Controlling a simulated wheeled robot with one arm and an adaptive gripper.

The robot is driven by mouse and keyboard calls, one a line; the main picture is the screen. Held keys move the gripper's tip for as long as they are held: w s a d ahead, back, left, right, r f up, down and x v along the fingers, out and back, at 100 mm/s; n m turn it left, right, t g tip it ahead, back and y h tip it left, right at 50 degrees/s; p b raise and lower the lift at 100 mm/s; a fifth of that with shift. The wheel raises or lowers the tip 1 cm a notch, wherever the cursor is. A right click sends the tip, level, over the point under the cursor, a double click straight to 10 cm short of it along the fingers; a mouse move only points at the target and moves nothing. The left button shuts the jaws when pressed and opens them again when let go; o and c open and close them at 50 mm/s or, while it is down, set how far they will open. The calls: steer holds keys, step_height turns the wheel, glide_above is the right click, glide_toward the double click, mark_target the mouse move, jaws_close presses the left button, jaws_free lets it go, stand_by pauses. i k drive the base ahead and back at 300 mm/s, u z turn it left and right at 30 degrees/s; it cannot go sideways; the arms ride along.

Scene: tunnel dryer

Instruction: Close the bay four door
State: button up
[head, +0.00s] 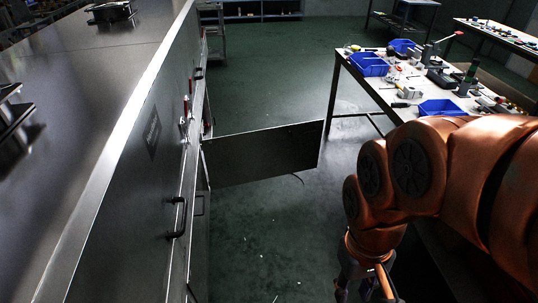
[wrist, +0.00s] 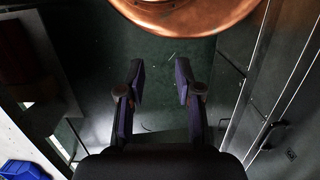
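One door (head: 265,153) of the long steel dryer (head: 130,165) stands swung open in the head view. It is a flat dark panel sticking out to the right from the dryer's side, roughly square to it. No bay number is readable on it. My gripper (head: 364,292) is at the bottom of the head view, to the right of and nearer than the door, apart from it. Its tips are partly cut off there. In the wrist view my gripper (wrist: 160,68) has its two fingers spread with nothing between them.
A dark handle (head: 178,218) is on the dryer's nearer side panel. A workbench (head: 370,88) with blue bins and tools stands right of the open door, close to its free edge. Green floor (head: 265,245) is clear between the dryer and my arm.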

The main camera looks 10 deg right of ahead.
mark_target(244, 157)
steer(key=i, duration=1.25)
steer(key=u, duration=0.15)
